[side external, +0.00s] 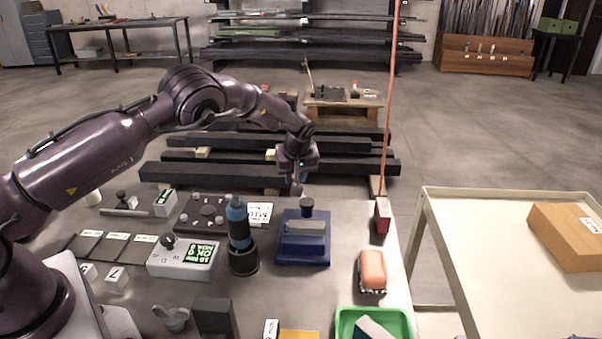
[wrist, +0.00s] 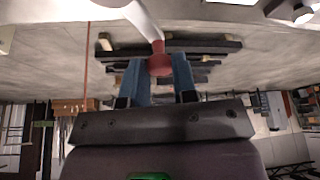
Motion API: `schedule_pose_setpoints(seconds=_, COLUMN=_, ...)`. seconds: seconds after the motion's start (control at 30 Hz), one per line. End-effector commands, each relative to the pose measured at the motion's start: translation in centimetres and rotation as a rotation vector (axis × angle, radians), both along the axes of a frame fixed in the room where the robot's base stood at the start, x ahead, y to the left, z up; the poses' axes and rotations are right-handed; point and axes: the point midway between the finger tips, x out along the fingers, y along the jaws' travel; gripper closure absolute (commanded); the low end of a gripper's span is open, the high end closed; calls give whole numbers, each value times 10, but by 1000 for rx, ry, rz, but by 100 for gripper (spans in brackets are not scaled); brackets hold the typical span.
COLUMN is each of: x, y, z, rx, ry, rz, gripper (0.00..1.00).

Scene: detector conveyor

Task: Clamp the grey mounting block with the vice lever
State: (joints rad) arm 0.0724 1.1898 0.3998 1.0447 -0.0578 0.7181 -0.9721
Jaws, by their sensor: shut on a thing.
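The blue vice (side external: 303,250) stands on the table right of the blue and black bottle. The grey mounting block (side external: 304,226) lies across its top. My gripper (side external: 297,186) is above the vice's back side, pointing down. In the wrist view, my gripper's blue fingers (wrist: 160,82) are shut on the red ball knob (wrist: 160,62) of the vice lever. The lever's pale rod (wrist: 145,22) runs from the knob to the top edge of that view. In the side view the knob and rod are too small and covered to make out clearly.
A blue and black bottle (side external: 241,240) stands close left of the vice. A red block (side external: 382,215), an orange sponge-like piece (side external: 372,269) and a green tray (side external: 345,318) lie to the right and front. A control box (side external: 172,259) stands left.

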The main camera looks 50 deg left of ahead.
Motion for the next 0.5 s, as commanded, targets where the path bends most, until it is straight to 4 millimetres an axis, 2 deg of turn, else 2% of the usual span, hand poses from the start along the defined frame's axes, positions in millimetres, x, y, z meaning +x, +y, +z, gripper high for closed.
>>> schedule_pose_setpoints(seconds=0.2, x=-9, y=2, z=-1, rx=1, ry=5, rz=121, gripper=100)
schedule_pose_setpoints(seconds=0.5, x=-14, y=2, z=-1, rx=-2, ry=4, rz=197, gripper=100)
